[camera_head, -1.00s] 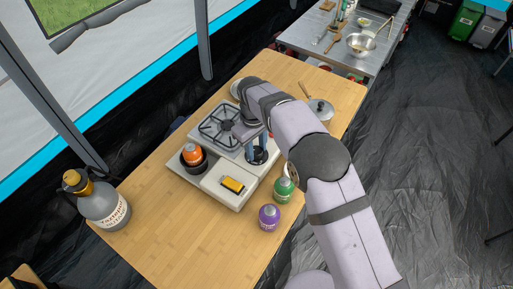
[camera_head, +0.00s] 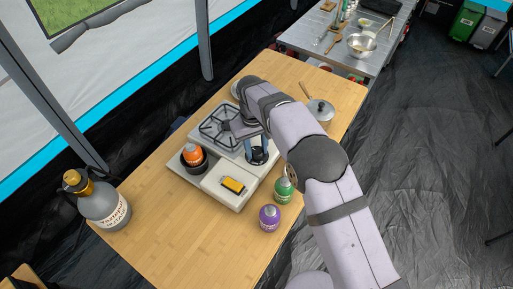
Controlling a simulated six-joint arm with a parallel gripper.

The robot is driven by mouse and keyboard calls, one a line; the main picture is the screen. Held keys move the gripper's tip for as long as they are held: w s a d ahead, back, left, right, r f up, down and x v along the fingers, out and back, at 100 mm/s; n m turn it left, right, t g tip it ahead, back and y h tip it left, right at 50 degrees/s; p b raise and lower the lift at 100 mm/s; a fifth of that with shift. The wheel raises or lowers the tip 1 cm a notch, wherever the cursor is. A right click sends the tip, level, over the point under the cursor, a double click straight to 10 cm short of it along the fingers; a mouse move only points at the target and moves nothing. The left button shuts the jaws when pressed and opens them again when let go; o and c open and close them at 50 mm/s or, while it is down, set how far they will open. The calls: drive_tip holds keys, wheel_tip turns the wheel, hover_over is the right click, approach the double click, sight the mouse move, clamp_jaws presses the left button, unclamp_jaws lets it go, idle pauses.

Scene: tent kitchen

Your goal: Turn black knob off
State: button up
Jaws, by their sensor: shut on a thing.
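A pale camping stove (camera_head: 231,196) with a dark pot grate (camera_head: 217,127) stands on the wooden table. My gripper (camera_head: 258,156) points down at the stove's right side, where the black knob (camera_head: 260,158) sits. The fingers are around the knob and closed on it. The arm comes in from the lower right and covers part of the stove's far right. The knob is small and mostly hidden between the fingers, so its turn angle cannot be read. No flame can be made out at the burner.
An orange canister (camera_head: 193,153) sits in a dark round holder. A yellow-and-black item (camera_head: 233,185) lies on the stove's front. Green (camera_head: 284,189) and purple (camera_head: 269,217) canisters stand close on the right. A grey jug (camera_head: 102,205) is at left; a lidded pot (camera_head: 321,110) stands behind the arm.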

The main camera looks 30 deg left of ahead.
sight(255, 151)
drive_tip(key=o, duration=1)
drive_tip(key=shift+o, duration=0.2)
drive_tip(key=shift+s+a+r+b, duration=0.1)
drive_tip(key=shift+r+b, duration=0.4)
drive_tip(key=shift+r, duration=1.4)
drive_tip(key=shift+s+a+r+b, duration=0.1)
drive_tip(key=shift+r+b, duration=0.4)
drive_tip(key=shift+r, duration=1.35)
drive_tip(key=shift+d, duration=0.1)
